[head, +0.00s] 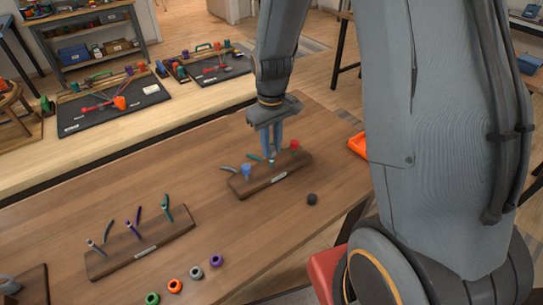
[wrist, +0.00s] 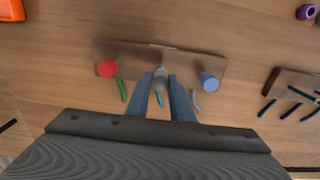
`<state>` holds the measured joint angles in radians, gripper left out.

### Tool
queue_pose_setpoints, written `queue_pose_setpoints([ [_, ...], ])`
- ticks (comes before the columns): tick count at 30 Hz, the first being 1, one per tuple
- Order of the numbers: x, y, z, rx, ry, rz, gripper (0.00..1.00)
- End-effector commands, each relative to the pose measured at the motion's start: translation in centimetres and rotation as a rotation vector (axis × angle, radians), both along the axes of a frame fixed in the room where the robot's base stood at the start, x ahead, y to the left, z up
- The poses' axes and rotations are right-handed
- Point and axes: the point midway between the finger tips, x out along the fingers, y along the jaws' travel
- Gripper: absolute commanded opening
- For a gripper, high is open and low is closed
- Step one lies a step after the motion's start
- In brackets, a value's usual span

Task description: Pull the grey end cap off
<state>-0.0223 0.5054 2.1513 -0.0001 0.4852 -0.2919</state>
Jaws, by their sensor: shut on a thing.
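My gripper (head: 272,152) points down over the middle of a wooden block (head: 240,189). Its two blue fingers are closed around the grey end cap (wrist: 160,74), which shows between the fingertips (wrist: 160,86) in the wrist view. A teal cord (wrist: 160,99) hangs beside it. In the head view the fingers mostly hide the grey cap. A blue cap (head: 246,170) and a red cap (head: 294,145) stand on the same block, on either side. I cannot tell whether the grey cap is still seated.
A second block (head: 120,261) with several upright cord ends stands at the front left. Loose green (head: 152,298), orange (head: 175,286), grey (head: 196,272) and purple (head: 216,260) rings lie nearby. A black cap (head: 312,199) lies right of my block. An orange tray (head: 358,145) sits at the table's right edge.

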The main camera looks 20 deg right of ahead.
Motion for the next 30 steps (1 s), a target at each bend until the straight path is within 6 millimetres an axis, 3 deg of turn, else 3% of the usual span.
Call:
queue_pose_setpoints([
  [18, 0.0, 0.0, 2.9, 0.0, 0.0, 0.0, 0.0],
  [30, 0.0, 0.0, 3.1, 0.0, 0.0, 0.0, 0.0],
])
